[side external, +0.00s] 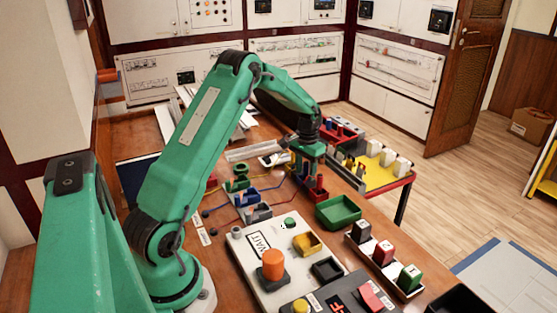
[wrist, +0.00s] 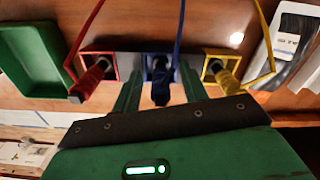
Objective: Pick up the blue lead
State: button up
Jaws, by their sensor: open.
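In the wrist view the blue lead (wrist: 160,88) has its dark plug end at a blue-framed socket, with its blue cable running up out of the picture. My gripper (wrist: 160,78) is open, with one green finger on each side of the blue plug; I cannot tell whether either finger touches it. In the side view my gripper (side external: 310,178) points down over the table's far part and hides most of the blue lead there.
In the wrist view a red lead (wrist: 95,78) is left of the blue one and a yellow lead (wrist: 222,75) right. A green tray (side external: 338,212) stands close to my gripper. A white WAIT panel (side external: 262,270) with an orange knob lies nearer the side camera.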

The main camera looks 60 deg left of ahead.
grip_shut()
jog(key=shift+r, duration=0.15)
notch_tip(320, 180, up, 10)
jog(key=shift+f, duration=0.1)
dwell(0.6)
dwell(0.4)
